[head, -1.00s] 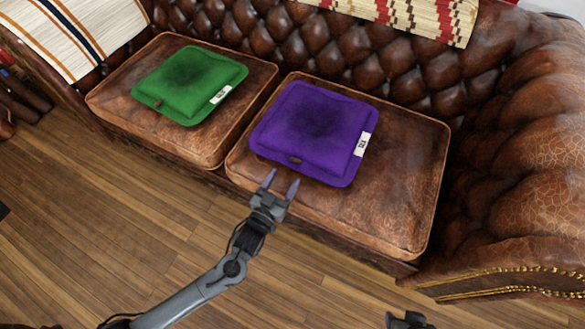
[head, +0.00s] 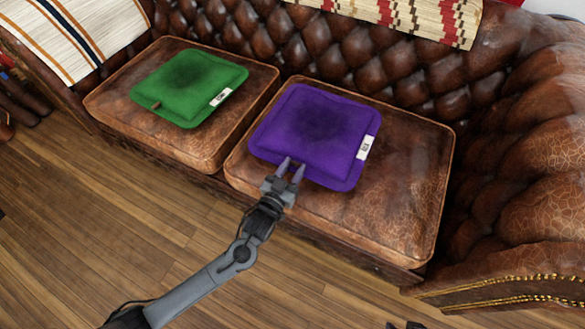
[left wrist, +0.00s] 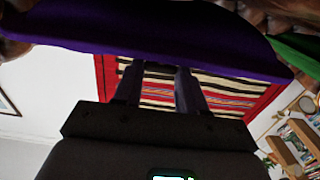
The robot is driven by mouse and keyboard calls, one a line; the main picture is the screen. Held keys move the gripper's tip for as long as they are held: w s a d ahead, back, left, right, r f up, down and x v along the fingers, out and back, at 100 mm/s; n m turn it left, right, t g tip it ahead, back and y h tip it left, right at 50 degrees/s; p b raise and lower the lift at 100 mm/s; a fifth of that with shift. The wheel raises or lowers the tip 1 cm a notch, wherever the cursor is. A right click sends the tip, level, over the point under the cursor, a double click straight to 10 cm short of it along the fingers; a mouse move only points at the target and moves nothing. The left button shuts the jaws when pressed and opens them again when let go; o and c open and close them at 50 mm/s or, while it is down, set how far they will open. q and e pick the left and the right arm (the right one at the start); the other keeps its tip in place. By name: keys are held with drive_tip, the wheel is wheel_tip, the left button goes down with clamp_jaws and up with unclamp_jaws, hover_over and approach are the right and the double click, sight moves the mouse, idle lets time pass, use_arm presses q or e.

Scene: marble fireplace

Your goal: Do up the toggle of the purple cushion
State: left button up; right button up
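The purple cushion (head: 315,125) lies on the right seat of the brown leather sofa, with a white label on its right edge. My left gripper (head: 294,163) reaches its front edge, where the small brown toggle was visible earlier. The toggle is now hidden at the fingertips. The two fingers are a little apart, and I cannot tell whether they touch the toggle. In the left wrist view the purple cushion (left wrist: 150,30) spans the top, above the fingers (left wrist: 158,75). Only a dark piece of my right gripper (head: 405,325) shows at the bottom edge.
The green cushion (head: 190,85) with a brown toggle lies on the left seat (head: 115,100). The right seat (head: 385,200) is bare in front and to the right. The sofa's arm (head: 530,170) rises at the right. Wooden floor (head: 100,220) lies in front.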

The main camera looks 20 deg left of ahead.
use_arm(q)
drive_tip(key=c, duration=0.5)
drive_tip(key=shift+d+r+n+y+p, duration=0.2)
drive_tip(key=shift+n+y+p, duration=0.6)
drive_tip(key=shift+y+p, duration=0.25)
drive_tip(key=shift+d+f+n+y+p, duration=0.1)
drive_tip(key=shift+d+n+y+p, duration=0.1)
drive_tip(key=shift+n+y, duration=0.4)
drive_tip(key=shift+d+f+n+y+p, duration=0.1)
drive_tip(key=shift+n+y+p, duration=0.1)
drive_tip(key=shift+y, duration=0.65)
drive_tip(key=shift+a, duration=0.2)
drive_tip(key=o, duration=1)
drive_tip(key=shift+o, duration=0.2)
drive_tip(key=shift+s, duration=0.15)
